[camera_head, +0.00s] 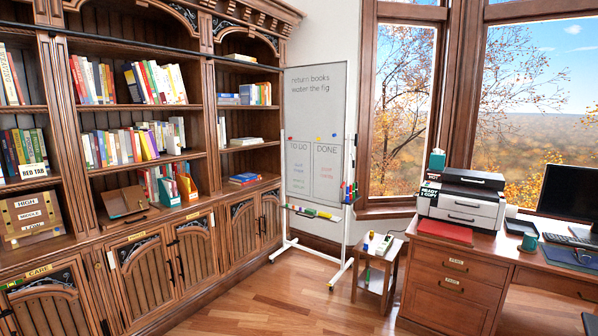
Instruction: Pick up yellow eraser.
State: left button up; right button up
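Several small coloured items, one like a marker, also lie on the tray (300,209). Neither of my grippers is in view.
A small wooden stool (372,276) with small items on top stands right of the whiteboard. A desk (462,278) with a printer (462,200) is at the right. Bookshelves (130,110) fill the left wall. The wood floor (270,300) in front is clear.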

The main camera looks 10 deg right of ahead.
aim_at(321, 214)
jog(key=i+l, duration=0.3)
jog(key=i, duration=0.25)
jog(key=i+l+z, duration=0.1)
jog(key=i+l, duration=0.2)
jog(key=i, duration=0.25)
jog(key=i+l+z, duration=0.1)
jog(key=i+l, duration=0.15)
jog(key=i, duration=0.3)
jog(key=i+l, duration=0.2)
jog(key=i, duration=0.35)
jog(key=i+l+z, duration=0.1)
jog(key=i+l, duration=0.15)
jog(key=i, duration=0.3)
jog(key=i+l, duration=0.15)
jog(key=i, duration=0.4)
jog(key=l+z, duration=0.05)
